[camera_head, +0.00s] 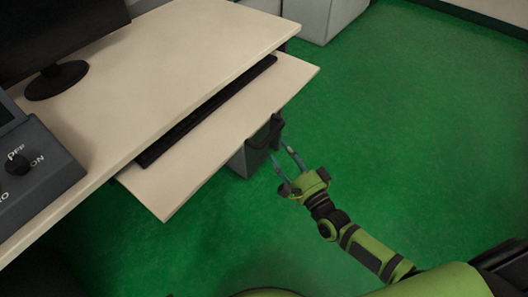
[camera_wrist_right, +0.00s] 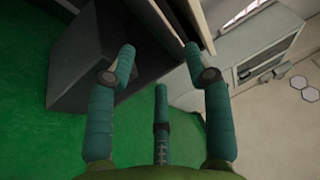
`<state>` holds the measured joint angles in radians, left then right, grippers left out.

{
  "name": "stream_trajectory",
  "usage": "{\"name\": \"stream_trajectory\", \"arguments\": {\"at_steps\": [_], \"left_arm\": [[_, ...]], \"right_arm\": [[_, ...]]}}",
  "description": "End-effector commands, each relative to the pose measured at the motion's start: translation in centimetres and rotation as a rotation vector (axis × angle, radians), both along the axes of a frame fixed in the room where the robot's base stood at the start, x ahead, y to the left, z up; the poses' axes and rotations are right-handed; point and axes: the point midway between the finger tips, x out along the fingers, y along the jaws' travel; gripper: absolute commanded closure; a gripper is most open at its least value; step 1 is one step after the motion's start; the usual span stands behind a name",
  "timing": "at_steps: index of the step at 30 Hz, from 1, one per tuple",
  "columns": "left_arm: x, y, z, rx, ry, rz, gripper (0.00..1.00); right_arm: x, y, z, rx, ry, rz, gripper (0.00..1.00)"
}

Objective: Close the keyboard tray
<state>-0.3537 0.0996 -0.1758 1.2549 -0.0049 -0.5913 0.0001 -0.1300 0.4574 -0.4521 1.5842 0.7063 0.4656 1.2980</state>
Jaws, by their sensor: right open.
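The keyboard tray (camera_head: 222,138) is a pale wooden board that sticks out from under the desk top, so it stands pulled out. A black keyboard (camera_head: 206,112) lies on it along the desk's edge, partly covered by the desk top. My right gripper (camera_head: 284,158) is open and empty, off the tray's front edge, to its right in the head view. Its spread teal fingers (camera_wrist_right: 160,62) also show in the right wrist view, with nothing between them. I cannot tell its height relative to the tray. My left gripper is not in view.
The desk (camera_head: 150,75) carries a monitor (camera_head: 58,78) and a grey control box with a knob (camera_head: 35,160). A dark grey bin-like unit (camera_head: 252,157) stands below the tray near my right gripper. White cabinets (camera_head: 318,18) stand behind. The green floor (camera_head: 420,110) on the right is clear.

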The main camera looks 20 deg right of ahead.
Motion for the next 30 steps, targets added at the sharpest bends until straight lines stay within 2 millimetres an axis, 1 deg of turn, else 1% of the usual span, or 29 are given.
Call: {"name": "stream_trajectory", "arguments": {"at_steps": [1,5,12,15,18,21,28,29,30], "left_arm": [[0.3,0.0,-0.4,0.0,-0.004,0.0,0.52],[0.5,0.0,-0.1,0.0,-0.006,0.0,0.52],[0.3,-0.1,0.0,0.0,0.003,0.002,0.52],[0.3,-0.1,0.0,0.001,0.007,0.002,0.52],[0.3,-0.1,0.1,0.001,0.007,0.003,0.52],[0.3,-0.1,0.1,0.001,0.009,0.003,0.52],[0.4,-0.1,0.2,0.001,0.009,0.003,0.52],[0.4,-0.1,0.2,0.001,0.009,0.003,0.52],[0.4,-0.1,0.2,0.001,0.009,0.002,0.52]], "right_arm": [[0.1,-0.3,-0.2,0.012,-0.018,-0.005,0.49],[0.8,-0.4,0.4,0.027,-0.036,-0.01,0.49],[4.3,0.6,1.1,0.026,-0.035,-0.011,0.49],[5.5,0.9,1.3,0.025,-0.034,-0.01,0.49],[6.3,1.2,1.4,0.025,-0.033,-0.01,0.49],[6.7,1.3,1.5,0.025,-0.032,-0.01,0.49],[6.7,1.3,1.5,0.024,-0.031,-0.01,0.49],[6.7,1.3,1.5,0.024,-0.031,-0.01,0.57],[6.7,1.3,1.5,0.024,-0.031,-0.01,0.73]]}}
